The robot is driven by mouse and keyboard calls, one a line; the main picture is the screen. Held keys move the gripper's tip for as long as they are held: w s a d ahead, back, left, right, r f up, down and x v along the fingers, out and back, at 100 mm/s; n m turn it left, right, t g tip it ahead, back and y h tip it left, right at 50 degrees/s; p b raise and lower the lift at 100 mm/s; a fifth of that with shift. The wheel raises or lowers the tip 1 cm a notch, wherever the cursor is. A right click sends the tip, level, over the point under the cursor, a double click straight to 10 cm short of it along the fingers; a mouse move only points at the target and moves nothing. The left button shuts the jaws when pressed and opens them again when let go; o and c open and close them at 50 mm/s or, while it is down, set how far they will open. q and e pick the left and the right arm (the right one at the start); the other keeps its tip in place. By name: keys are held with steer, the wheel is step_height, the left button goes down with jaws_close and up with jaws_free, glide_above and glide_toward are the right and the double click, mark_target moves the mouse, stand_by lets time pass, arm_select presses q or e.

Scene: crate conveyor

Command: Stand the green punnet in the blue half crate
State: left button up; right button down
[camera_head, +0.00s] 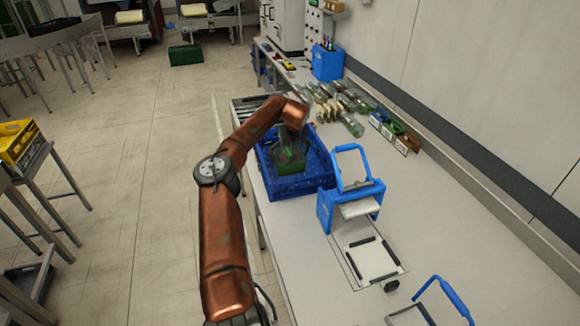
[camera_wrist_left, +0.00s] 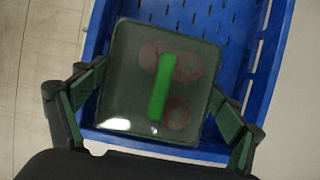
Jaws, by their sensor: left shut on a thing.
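The green punnet (camera_head: 290,160) shows in the head view inside the outline of the blue half crate (camera_head: 302,187). In the left wrist view the punnet (camera_wrist_left: 140,105) has a clear lid with a bright green strip, and several round reddish things show dimly through it. My left gripper (camera_head: 291,138) is shut on the punnet from above, with one finger on each side of it in the wrist view (camera_wrist_left: 160,100). The blue half crate (camera_wrist_left: 225,50) lies below and beyond it there. I cannot tell whether the punnet touches the crate floor. My right gripper is not in view.
The crate stands on the long bench (camera_head: 440,235) by the wall. A blue-handled device (camera_head: 350,205) stands close to its right. Clear bottles (camera_head: 350,122) lie behind it. A blue bin (camera_head: 327,65) is farther back.

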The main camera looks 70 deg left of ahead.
arm_select(q)
steer(key=a+f, duration=0.1)
steer(key=w+a+f, duration=0.1)
steer(key=f, duration=0.1)
steer(key=a+f, duration=0.1)
steer(key=shift+w+a+f+b, duration=0.2)
steer(key=shift+w+f+b, duration=0.15)
step_height(320, 180, down, 3)
steer(key=o, duration=0.9)
steer(key=shift+o, duration=0.2)
steer(key=shift+r, duration=0.1)
steer(key=p+v, duration=0.1)
steer(key=v, duration=1.1)
steer(key=shift+a, duration=0.1)
